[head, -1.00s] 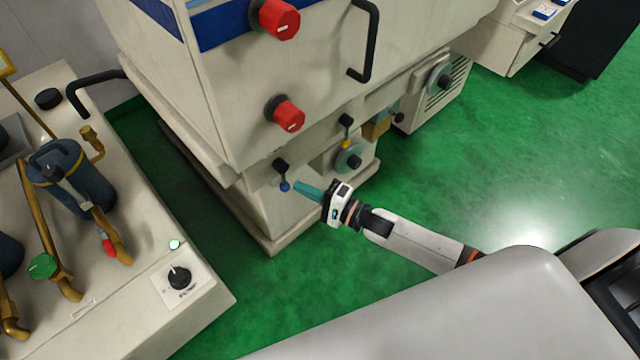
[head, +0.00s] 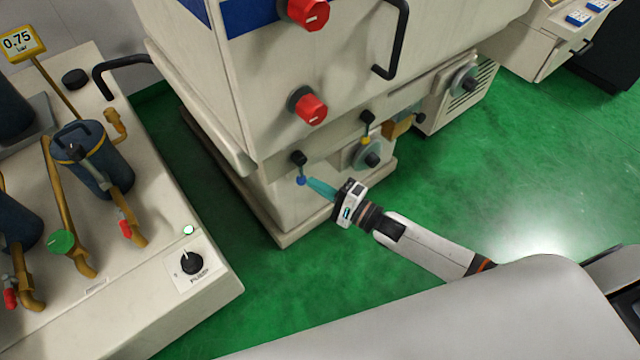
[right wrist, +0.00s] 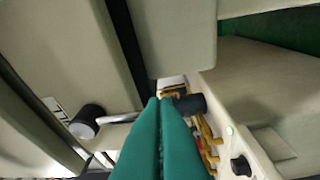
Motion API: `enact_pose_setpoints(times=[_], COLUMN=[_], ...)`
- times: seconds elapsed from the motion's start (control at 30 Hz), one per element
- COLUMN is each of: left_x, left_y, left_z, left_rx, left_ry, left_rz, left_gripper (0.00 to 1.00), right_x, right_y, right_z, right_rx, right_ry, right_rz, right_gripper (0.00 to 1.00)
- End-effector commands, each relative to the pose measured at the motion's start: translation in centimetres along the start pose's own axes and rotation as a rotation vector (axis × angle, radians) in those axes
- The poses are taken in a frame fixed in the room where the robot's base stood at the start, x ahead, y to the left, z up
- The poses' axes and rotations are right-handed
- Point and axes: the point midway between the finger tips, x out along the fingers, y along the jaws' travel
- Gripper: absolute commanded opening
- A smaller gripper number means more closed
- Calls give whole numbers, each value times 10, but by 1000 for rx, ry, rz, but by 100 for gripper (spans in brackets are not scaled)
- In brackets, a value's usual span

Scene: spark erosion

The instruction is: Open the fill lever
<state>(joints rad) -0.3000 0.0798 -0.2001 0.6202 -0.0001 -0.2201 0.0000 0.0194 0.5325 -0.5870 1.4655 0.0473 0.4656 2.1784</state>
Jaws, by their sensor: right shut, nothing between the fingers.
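Two small levers sit on the lower front of the beige machine (head: 225,100). One has a black hub and a blue tip (head: 300,180); the other has a black hub and a yellow tip (head: 366,141). Both hang downward. My left gripper is out of view.
Red knobs (head: 311,108) and a black handle (head: 400,40) stand out above the levers. A round dial (head: 371,157) is right of the blue-tipped lever. A bench (head: 130,290) with pipes, blue canisters and a pump switch stands left. Green floor (head: 520,180) is open on the right.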

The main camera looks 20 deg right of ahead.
Motion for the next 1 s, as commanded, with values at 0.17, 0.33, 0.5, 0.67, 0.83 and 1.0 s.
enact_pose_setpoints(times=[0.17,0.33,0.5,0.67,0.83,1.0], left_x=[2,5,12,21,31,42], left_y=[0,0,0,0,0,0], left_z=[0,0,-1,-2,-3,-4], left_rx=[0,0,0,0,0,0], left_ry=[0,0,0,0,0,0], left_rz=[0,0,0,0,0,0], left_gripper=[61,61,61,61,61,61], right_x=[1,3,6,9,13,18], right_y=[-2,-4,-8,-11,-12,-10], right_z=[-3,-7,-15,-27,-40,-52], right_rx=[32,87,189,328,482,638], right_ry=[1,2,2,3,4,5], right_rz=[11,30,64,109,161,212], right_gripper=[0,0,0,0,0,0])
